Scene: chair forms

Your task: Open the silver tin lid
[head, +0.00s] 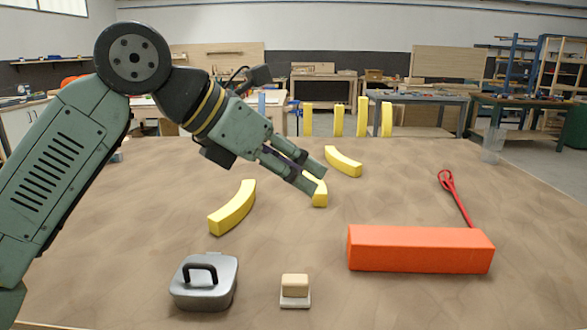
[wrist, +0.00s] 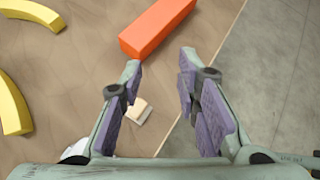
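The silver tin (head: 203,290) stands at the front left of the table in the head view. Its lid (head: 217,265) is on it and carries a dark arched handle (head: 200,268). My gripper (head: 318,183) is in the air above the middle of the table, well behind and to the right of the tin. In the wrist view my gripper (wrist: 160,65) has its two fingers spread wide with nothing between them. A pale rounded edge at the lower left of the wrist view, partly hidden by the left finger, may be the tin.
An orange block (head: 420,249) lies at the right front. A small cream block on a pale base (head: 295,290) stands right of the tin. Yellow curved pieces (head: 232,208) lie behind. A red looped tool (head: 455,197) and a clear cup (head: 492,146) are farther right.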

